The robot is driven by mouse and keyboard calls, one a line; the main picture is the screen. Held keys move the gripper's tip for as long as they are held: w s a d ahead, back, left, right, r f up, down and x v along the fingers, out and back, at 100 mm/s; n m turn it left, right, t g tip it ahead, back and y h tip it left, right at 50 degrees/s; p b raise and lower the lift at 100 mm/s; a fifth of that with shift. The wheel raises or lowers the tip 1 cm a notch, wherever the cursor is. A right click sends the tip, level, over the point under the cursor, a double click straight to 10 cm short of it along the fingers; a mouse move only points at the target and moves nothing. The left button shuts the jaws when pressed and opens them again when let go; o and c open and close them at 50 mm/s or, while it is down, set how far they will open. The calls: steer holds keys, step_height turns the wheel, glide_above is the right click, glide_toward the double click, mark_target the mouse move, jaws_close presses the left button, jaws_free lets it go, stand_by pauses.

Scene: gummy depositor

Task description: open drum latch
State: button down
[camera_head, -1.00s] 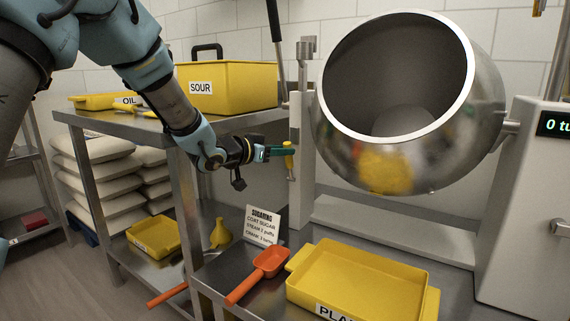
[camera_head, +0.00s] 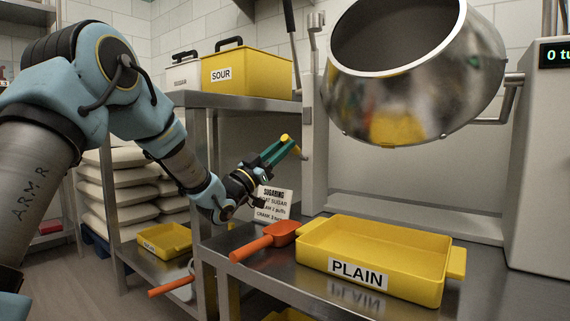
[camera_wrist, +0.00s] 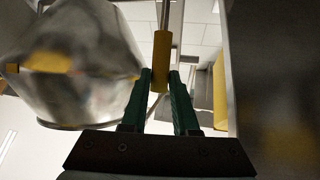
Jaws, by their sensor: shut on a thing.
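The steel drum (camera_head: 455,90) hangs at the upper right with its wide mouth tilted up and toward the left. My gripper (camera_head: 286,148), with green fingers, is shut on a yellow latch handle (camera_head: 290,139) beside the drum's left support post (camera_head: 313,130). The handle is tilted, with a thin dark part running down to the right. In the wrist view, the yellow handle (camera_wrist: 162,58) stands between the tips of my gripper (camera_wrist: 160,82), with a metal rod beyond it. The drum (camera_wrist: 80,60) fills the left of that view. The handle's joint is unclear.
A yellow PLAIN tray (camera_head: 456,262) and an orange scoop (camera_head: 265,241) lie on the steel table below. A SUGARING sign (camera_head: 273,203) stands close behind my gripper. The yellow SOUR bin (camera_head: 250,72) sits on the shelf at left.

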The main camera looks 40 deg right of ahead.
steer(key=shift+a+f+m+h+b, duration=0.25)
steer(key=shift+f+m+h+b, duration=0.25)
steer(key=shift+f+h+b, duration=0.9)
steer(key=shift+r+y+b, duration=0.4)
steer(key=shift+b, duration=0.15)
steer(key=c, duration=0.7)
jaws_free()
steer(key=shift+a, duration=0.15)
steer(key=a+p, duration=0.1)
steer(key=a, duration=0.3)
steer(key=a+p, duration=0.2)
steer(key=a, duration=0.2)
steer(key=a+p, duration=0.2)
steer(key=a, duration=0.2)
steer(key=shift+s+a+f, duration=0.15)
steer(key=shift+a+f, duration=0.15)
steer(key=shift+f, duration=0.05)
